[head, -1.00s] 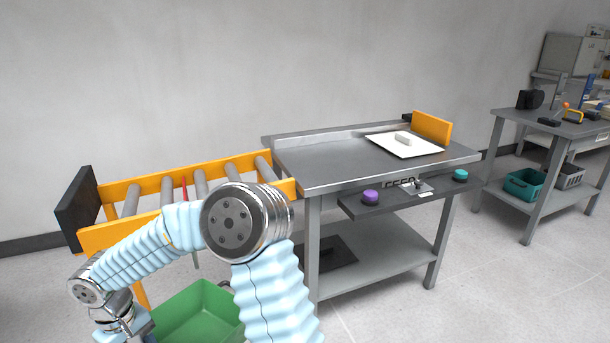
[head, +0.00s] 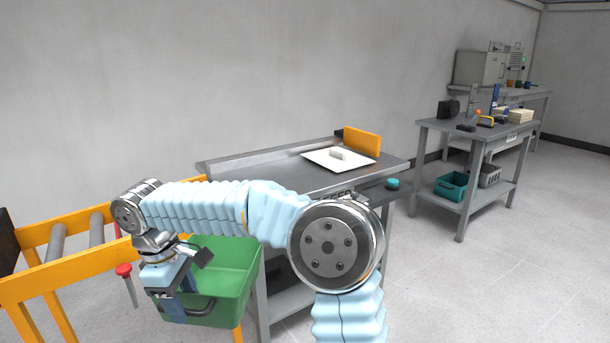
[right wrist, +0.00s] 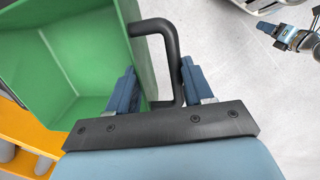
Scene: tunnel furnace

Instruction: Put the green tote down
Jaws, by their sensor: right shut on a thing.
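The green tote (head: 232,262) hangs at the lower left of the head view, beside the yellow roller conveyor and in front of the steel table. It looks empty inside and is tilted. My right gripper (head: 183,305) is at its near side. In the right wrist view the tote (right wrist: 65,60) fills the left, and my right gripper (right wrist: 158,82) is shut on its dark handle (right wrist: 165,28). Whether the tote's underside touches anything is hidden. A silver and dark-blue gripper, apparently my left (right wrist: 290,38), shows at the upper right there; its opening is unclear.
The roller conveyor (head: 75,262) stands at the left, with a red knob (head: 124,269) on its side. The steel table (head: 290,178) holds a white board (head: 318,160) and an upright yellow plate (head: 362,142). Another bench (head: 430,125) stands farther right. Open floor (head: 500,270) lies at the right.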

